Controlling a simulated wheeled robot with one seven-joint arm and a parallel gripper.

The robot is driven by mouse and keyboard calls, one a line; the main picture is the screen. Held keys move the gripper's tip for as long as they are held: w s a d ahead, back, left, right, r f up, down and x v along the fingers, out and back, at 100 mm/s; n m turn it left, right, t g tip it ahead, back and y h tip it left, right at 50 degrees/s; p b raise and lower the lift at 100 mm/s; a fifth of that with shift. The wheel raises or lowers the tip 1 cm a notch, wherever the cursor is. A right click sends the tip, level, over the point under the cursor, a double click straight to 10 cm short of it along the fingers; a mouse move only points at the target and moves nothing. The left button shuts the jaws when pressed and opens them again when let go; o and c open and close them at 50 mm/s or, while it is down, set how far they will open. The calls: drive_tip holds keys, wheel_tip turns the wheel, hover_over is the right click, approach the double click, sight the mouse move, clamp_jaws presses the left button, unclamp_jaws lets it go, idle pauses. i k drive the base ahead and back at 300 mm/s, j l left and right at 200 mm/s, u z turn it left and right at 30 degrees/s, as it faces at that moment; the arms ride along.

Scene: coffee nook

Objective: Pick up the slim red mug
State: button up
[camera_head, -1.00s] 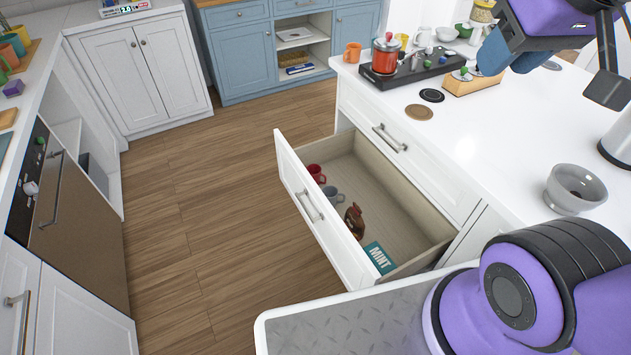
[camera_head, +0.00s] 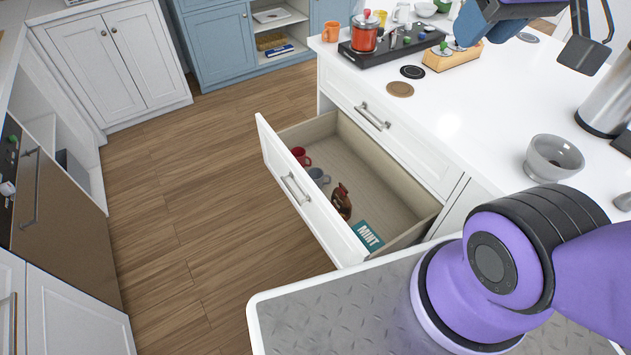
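A red mug (camera_head: 301,156) stands in the far left end of the open drawer (camera_head: 400,198), close behind the drawer front. A grey mug (camera_head: 319,176) is beside it. My gripper (camera_head: 592,40) is at the top right, high above the white counter and far from the mugs. Only part of it shows; its dark fingers appear apart, with nothing seen between them.
The drawer also holds a brown jug (camera_head: 341,201) and a teal MINT box (camera_head: 368,236). A grey bowl (camera_head: 553,158), a wooden coaster (camera_head: 400,89) and a stove with a red pot (camera_head: 364,37) are on the counter (camera_head: 460,110). The wooden floor (camera_head: 200,190) left of the drawer is clear.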

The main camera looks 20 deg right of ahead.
sight(298, 152)
drive_tip(key=j+u, duration=0.15)
drive_tip(key=u, duration=0.25)
drive_tip(key=i+j+u, duration=0.1)
drive_tip(key=u, duration=0.3)
drive_tip(key=j+u, duration=0.15)
drive_tip(key=u, duration=0.2)
drive_tip(key=i+j+u, duration=0.1)
drive_tip(key=i+u, duration=0.25)
drive_tip(key=i, duration=0.25)
drive_tip(key=i+l+z, duration=0.1)
drive_tip(key=i+z, duration=0.25)
drive_tip(key=i, duration=0.25)
drive_tip(key=i+j+z, duration=0.1)
drive_tip(key=i+z, duration=0.3)
drive_tip(key=i, duration=0.15)
drive_tip(key=i+j+z, duration=0.1)
drive_tip(key=i+z, duration=0.25)
drive_tip(key=i, duration=1.45)
drive_tip(key=i+z, duration=0.3)
drive_tip(key=i+j+z, duration=0.15)
drive_tip(key=i+z, duration=0.15)
drive_tip(key=i, duration=0.25)
drive_tip(key=i+j+z, duration=0.3)
drive_tip(key=i+z, duration=0.15)
drive_tip(key=z, duration=0.3)
drive_tip(key=i+z, duration=0.15)
drive_tip(key=z, duration=0.35)
drive_tip(key=i+z, duration=0.15)
drive_tip(key=z, duration=0.3)
